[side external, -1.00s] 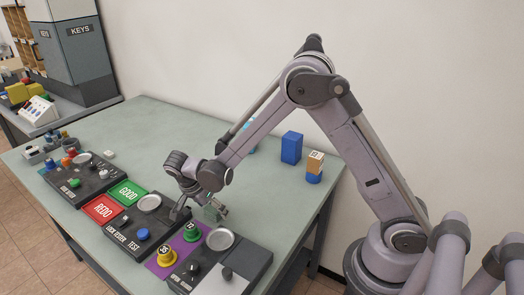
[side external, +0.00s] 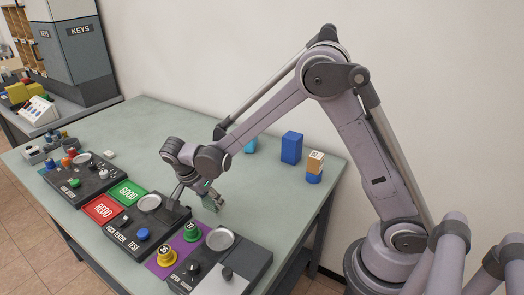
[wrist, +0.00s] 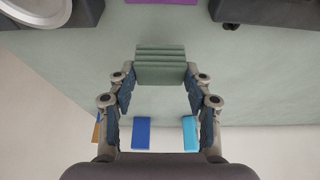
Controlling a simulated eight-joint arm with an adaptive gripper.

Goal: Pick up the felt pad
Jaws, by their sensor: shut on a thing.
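The felt pad appears in the wrist view as a grey-green block with ridged layers (wrist: 161,64), close in colour to the table. My gripper (wrist: 161,75) has a fingertip against each side of it and is shut on it. In the side external view my gripper (side external: 214,198) is small, above the table behind the lock tester and the purple mat. The pad is too small and too close in colour there to make out clearly.
A lock tester (side external: 130,238), a round-dished panel (side external: 245,262) and yellow and green numbered pieces on a purple mat (side external: 196,249) line the front. A blue block (side external: 291,147), a cyan block (side external: 250,146) and a wood-topped stack (side external: 315,166) stand behind. The middle of the table is clear.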

